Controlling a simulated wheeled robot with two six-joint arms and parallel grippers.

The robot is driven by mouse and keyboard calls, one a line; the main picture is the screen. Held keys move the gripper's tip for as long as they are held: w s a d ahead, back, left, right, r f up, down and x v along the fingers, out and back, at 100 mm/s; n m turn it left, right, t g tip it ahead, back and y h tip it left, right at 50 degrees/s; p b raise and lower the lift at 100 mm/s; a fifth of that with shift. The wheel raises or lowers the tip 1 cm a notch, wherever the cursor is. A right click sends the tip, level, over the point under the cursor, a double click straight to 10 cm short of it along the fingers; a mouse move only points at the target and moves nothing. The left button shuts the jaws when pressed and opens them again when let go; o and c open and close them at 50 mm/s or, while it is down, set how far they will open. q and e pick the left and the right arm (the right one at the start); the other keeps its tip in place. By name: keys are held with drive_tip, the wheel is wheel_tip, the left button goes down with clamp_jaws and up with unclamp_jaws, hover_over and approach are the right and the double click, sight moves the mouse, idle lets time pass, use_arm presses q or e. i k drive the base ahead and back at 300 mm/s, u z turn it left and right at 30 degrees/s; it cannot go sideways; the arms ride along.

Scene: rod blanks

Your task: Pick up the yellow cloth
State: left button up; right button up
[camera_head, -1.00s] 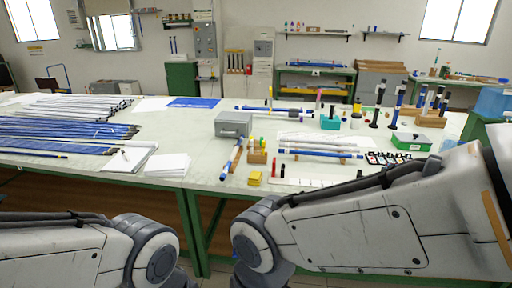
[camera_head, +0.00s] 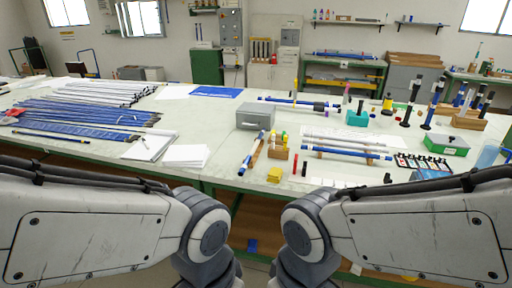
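The yellow cloth (camera_head: 274,174) looks like a small folded yellow square lying flat near the front edge of the worktable (camera_head: 225,172). It is to the right of the white papers and in front of a small wooden block holder (camera_head: 278,153). Nothing covers it. My left and right arms show at the bottom, with their joints on either side of the picture's middle, below the table edge. Neither gripper shows in the view, so I cannot see their fingers.
A grey metal box (camera_head: 255,116) stands behind the cloth, with a blue-and-white rod (camera_head: 257,149) beside it. Blue and white rods (camera_head: 80,116) fill the table's left. White papers (camera_head: 187,156), a rod rack (camera_head: 348,152) and a green box (camera_head: 445,144) lie around. Bare tabletop lies left of the cloth.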

sight(275, 174)
drive_tip(key=u, duration=0.4)
drive_tip(key=i, duration=1.45)
drive_tip(key=u, duration=0.15)
